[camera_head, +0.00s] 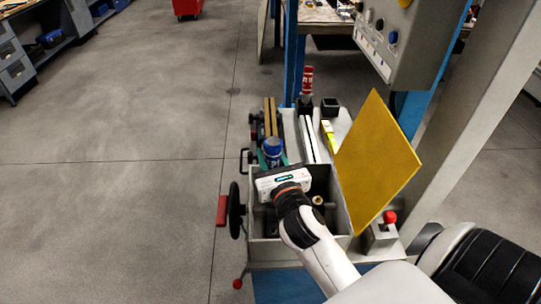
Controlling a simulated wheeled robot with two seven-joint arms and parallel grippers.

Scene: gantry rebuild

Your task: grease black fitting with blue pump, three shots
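My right gripper (282,179) is over the near end of the grey machine, above its open box (341,216). Its fingers are hidden behind its white body and wrist, so I cannot tell whether it is open or shut or holds anything. A blue round-topped thing (272,146), perhaps the blue pump, stands just beyond the gripper beside the machine's rails. I cannot make out a black fitting. A small brass-coloured part (317,200) shows inside the box, right of my wrist. My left gripper is out of view.
A yellow panel (376,160) stands tilted right of the box. A red button (390,217) sits near it. A black handwheel (235,211) juts out left. A black cup (329,107) and a red-and-white container (307,80) stand behind. The floor at left is clear.

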